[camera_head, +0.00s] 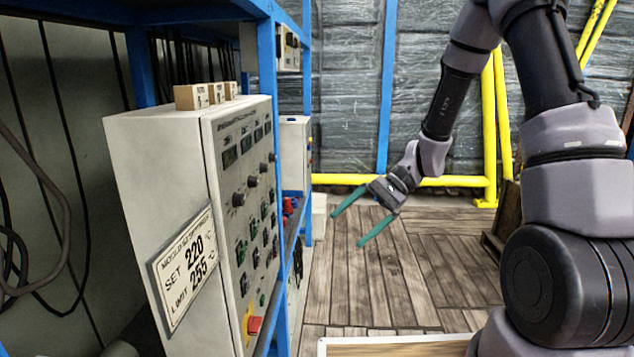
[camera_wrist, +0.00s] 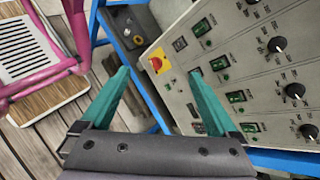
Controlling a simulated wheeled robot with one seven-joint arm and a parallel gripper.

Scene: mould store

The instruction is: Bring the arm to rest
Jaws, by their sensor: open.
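My gripper (camera_head: 347,222) is at the end of my bent arm, in the middle of the head view. Its two green fingers are wide apart with nothing between them. It hangs in free air over the wooden floor, to the right of the grey control cabinet (camera_head: 150,165). In the wrist view my gripper (camera_wrist: 160,95) also shows open, with the cabinet's panel (camera_wrist: 225,50) beyond the fingers. A red emergency button on a yellow plate (camera_wrist: 156,64) shows between the fingertips.
A blue rack (camera_head: 267,60) frames the cabinet, with small wooden blocks (camera_head: 188,97) on top. A yellow rail (camera_head: 440,182) runs along the back wall. Plank floor (camera_head: 420,270) is clear in the middle. A pink-framed object (camera_wrist: 70,35) stands at left in the wrist view.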

